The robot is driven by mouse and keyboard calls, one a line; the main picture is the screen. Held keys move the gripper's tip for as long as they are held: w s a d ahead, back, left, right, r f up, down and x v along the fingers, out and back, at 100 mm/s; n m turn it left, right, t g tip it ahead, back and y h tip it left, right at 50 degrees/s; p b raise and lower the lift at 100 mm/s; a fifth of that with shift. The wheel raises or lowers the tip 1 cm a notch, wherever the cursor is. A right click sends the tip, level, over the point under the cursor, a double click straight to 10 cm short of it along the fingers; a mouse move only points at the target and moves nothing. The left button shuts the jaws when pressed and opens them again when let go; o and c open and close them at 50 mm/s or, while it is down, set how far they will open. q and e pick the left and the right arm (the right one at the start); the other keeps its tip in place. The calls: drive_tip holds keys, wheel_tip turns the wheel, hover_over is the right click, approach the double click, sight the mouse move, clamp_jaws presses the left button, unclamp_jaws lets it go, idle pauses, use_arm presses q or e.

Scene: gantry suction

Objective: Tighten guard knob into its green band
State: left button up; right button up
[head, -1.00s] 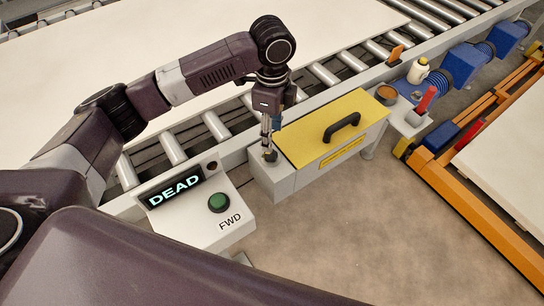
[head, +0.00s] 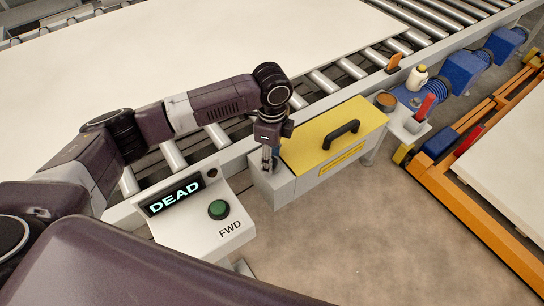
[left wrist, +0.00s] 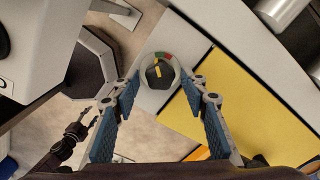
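The guard knob (left wrist: 160,74) is dark with a yellow pointer mark. It sits on a pale round dial with small red and green bands on its upper rim in the left wrist view; I cannot tell exactly where the pointer stands against the green band. My left gripper (left wrist: 165,82) is open, its two blue-padded fingers apart on either side of the knob, with no clear contact. In the head view the left gripper (head: 268,165) points down over the grey block (head: 271,190) at the guard's left end, hiding the knob. What seems to be my right gripper (left wrist: 84,122) shows small and dark.
The yellow guard cover (head: 308,148) with a black handle (head: 341,134) adjoins the block. A console with a DEAD display (head: 174,195) and green FWD button (head: 218,209) stands at left. Rollers (head: 322,82) and a large pale panel (head: 210,50) lie behind. Open floor is in front.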

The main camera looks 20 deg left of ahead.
use_arm(q)
drive_tip(key=c, duration=0.9)
drive_tip(key=shift+r+m+p, duration=0.3)
drive_tip(key=shift+m+p, duration=0.3)
drive_tip(key=shift+p, duration=0.55)
drive_tip(key=shift+f+m+p, duration=0.2)
drive_tip(key=shift+m+p, duration=0.25)
drive_tip(key=shift+m, duration=0.05)
drive_tip(key=o, duration=1.2)
drive_tip(key=shift+c, duration=0.2)
wheel_tip(320, 180, up, 12)
